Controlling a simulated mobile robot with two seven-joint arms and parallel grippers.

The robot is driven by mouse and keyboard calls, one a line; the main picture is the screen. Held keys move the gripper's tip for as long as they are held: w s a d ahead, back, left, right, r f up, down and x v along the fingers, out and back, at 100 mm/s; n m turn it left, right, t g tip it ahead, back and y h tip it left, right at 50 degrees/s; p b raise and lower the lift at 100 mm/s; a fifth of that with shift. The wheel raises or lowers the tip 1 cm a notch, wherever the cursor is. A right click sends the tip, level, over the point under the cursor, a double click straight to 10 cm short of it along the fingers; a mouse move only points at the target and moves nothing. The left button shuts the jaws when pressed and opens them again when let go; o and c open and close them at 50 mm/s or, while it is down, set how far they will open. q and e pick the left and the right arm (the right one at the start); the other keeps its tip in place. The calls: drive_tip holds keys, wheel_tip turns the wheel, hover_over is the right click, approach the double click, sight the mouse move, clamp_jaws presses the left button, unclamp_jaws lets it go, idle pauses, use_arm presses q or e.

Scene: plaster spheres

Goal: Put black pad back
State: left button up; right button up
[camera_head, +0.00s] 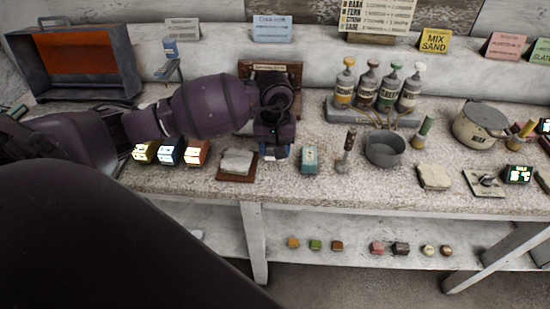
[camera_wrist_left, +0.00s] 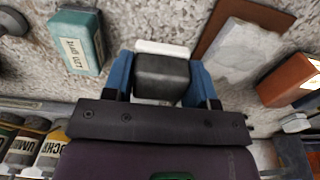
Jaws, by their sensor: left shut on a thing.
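My left gripper (camera_head: 275,152) reaches in from the left over the speckled worktop, between a brown board and a small teal box. In the left wrist view the blue fingers of the gripper (camera_wrist_left: 162,82) are shut on a dark block, the black pad (camera_wrist_left: 165,75). A white strip (camera_wrist_left: 163,47) shows along the pad's far edge; I cannot tell whether it is part of the pad. In the head view the pad is mostly hidden by the gripper. I cannot tell whether it touches the worktop. My right gripper is not in view.
A grey slab (camera_head: 238,161) lies on the brown board (camera_head: 237,177) left of the gripper. The teal box (camera_head: 310,160) stands close on the right, then a grey bowl (camera_head: 384,148). A bottle rack (camera_head: 375,112) stands behind. Several small blocks lie on the lower shelf (camera_head: 355,235).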

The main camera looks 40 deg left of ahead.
sight(275, 167)
use_arm(q)
drive_tip(key=shift+f, duration=2.05)
drive_tip(key=shift+f+b, duration=0.25)
drive_tip(key=shift+b, duration=0.05)
drive_tip(key=o, duration=0.8)
drive_tip(key=shift+r, duration=0.1)
drive_tip(key=shift+o, duration=0.2)
drive_tip(key=shift+r, duration=0.1)
wheel_tip(275, 167, up, 12)
drive_tip(key=shift+r+p, duration=0.1)
drive_tip(key=shift+p, duration=0.3)
